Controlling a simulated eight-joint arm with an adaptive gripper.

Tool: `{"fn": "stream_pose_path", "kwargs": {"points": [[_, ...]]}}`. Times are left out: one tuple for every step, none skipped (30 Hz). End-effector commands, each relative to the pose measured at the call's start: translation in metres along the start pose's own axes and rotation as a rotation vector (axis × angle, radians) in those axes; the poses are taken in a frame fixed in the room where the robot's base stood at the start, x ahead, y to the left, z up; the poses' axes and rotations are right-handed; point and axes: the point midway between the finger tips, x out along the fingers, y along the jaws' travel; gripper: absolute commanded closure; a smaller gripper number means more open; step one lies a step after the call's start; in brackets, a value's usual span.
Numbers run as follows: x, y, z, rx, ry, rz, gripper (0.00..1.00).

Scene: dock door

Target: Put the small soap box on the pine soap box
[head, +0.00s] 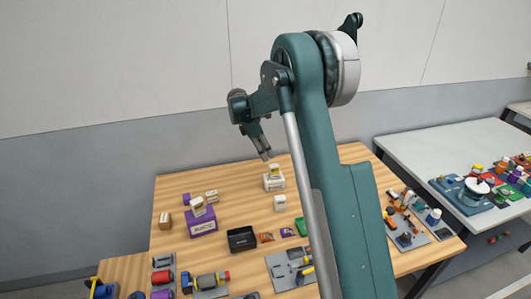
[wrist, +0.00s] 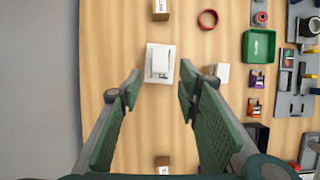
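A small white box with a yellowish mark (head: 275,169) sits on top of a larger white box (head: 273,183) near the back middle of the wooden table. The wrist view shows the small box (wrist: 160,61) on the larger white box (wrist: 151,77) from above. A separate white box (head: 279,203) stands just in front; it also shows in the wrist view (wrist: 222,72). The labels are too small to read, so I cannot tell which is the pine soap box. My gripper (head: 266,157) is open and empty above the stacked boxes; its fingertips (wrist: 158,84) are spread wide apart.
A purple box (head: 202,224) carries a small box (head: 198,207) at the left. Smaller boxes (head: 164,220) stand around it. A black tray (head: 242,239), a green tray (wrist: 261,47) and a red ring (wrist: 208,19) are nearby. Tools lie at the front and right.

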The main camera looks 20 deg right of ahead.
Motion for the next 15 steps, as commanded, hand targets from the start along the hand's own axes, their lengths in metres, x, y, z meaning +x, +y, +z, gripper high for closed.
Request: {"fn": "stream_pose_path", "kwargs": {"points": [[0.000, 0.000, 0.000, 0.000, 0.000, 0.000, 0.66], [0.000, 0.000, 0.000, 0.000, 0.000, 0.000, 0.66], [0.000, 0.000, 0.000, 0.000, 0.000, 0.000, 0.66], [0.000, 0.000, 0.000, 0.000, 0.000, 0.000, 0.66], [0.000, 0.000, 0.000, 0.000, 0.000, 0.000, 0.66], [0.000, 0.000, 0.000, 0.000, 0.000, 0.000, 0.66], [0.000, 0.000, 0.000, 0.001, 0.000, 0.000, 0.66], [-0.001, 0.000, 0.000, 0.001, 0.000, 0.000, 0.66], [-0.001, -0.001, 0.001, 0.003, 0.001, 0.001, 0.66], [-0.002, -0.002, 0.001, 0.005, 0.001, 0.002, 0.66], [-0.003, -0.002, 0.001, 0.008, 0.002, 0.003, 0.66], [-0.005, -0.004, 0.002, 0.013, 0.004, 0.005, 0.66], [-0.007, -0.005, 0.003, 0.018, 0.005, 0.007, 0.66], [-0.010, -0.007, 0.004, 0.025, 0.006, 0.009, 0.66], [-0.013, -0.010, 0.005, 0.034, 0.009, 0.012, 0.66]]}}
